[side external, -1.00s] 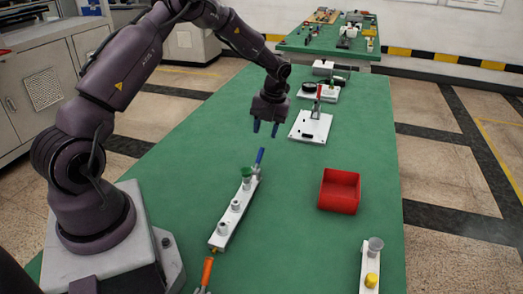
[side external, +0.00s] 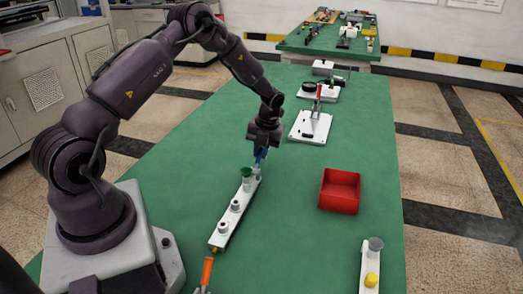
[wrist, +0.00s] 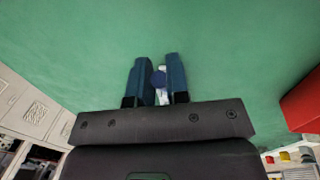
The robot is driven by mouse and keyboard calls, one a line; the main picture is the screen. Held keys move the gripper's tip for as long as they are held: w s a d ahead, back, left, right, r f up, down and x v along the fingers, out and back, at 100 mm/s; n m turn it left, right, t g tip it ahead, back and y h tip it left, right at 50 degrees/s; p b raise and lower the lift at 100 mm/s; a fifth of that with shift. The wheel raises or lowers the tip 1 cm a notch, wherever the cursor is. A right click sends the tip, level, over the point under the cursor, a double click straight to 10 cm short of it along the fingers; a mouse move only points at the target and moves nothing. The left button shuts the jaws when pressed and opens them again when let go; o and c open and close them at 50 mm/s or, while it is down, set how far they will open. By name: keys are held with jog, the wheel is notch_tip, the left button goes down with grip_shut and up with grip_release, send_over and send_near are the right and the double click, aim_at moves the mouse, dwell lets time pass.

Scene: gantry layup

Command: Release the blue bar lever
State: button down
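The blue bar lever (wrist: 159,78) is the handle of a clamp at the far end of a white fixture bar (side external: 222,232) on the green table. My gripper (side external: 261,156) is down at this lever, its blue fingers around the handle. In the wrist view the two fingers (wrist: 160,80) stand close together with the lever between them, leaving little or no gap. The gripper looks shut on the lever. The fingers hide most of the handle in the side view. A green knob (side external: 246,173) sits just in front of the clamp on the bar.
A red bin (side external: 340,190) stands right of the bar. A white plate with a red-handled clamp (side external: 311,126) lies behind my gripper. An orange-handled lever (side external: 207,270) is at the bar's near end. A small white stand with a yellow part (side external: 371,280) is at front right.

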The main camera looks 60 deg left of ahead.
jog(key=shift+s+d+r+t+y, duration=0.3)
jog(key=shift+r+t+y, duration=0.2)
jog(key=shift+t+y, duration=0.3)
jog(key=shift+s+d+r+t+y, duration=0.3)
jog(key=shift+r+t+y, duration=0.2)
jog(key=shift+t+y, duration=0.25)
jog(key=c, duration=1.1)
grip_release()
jog(key=shift+r, duration=0.1)
jog(key=v, duration=1.3)
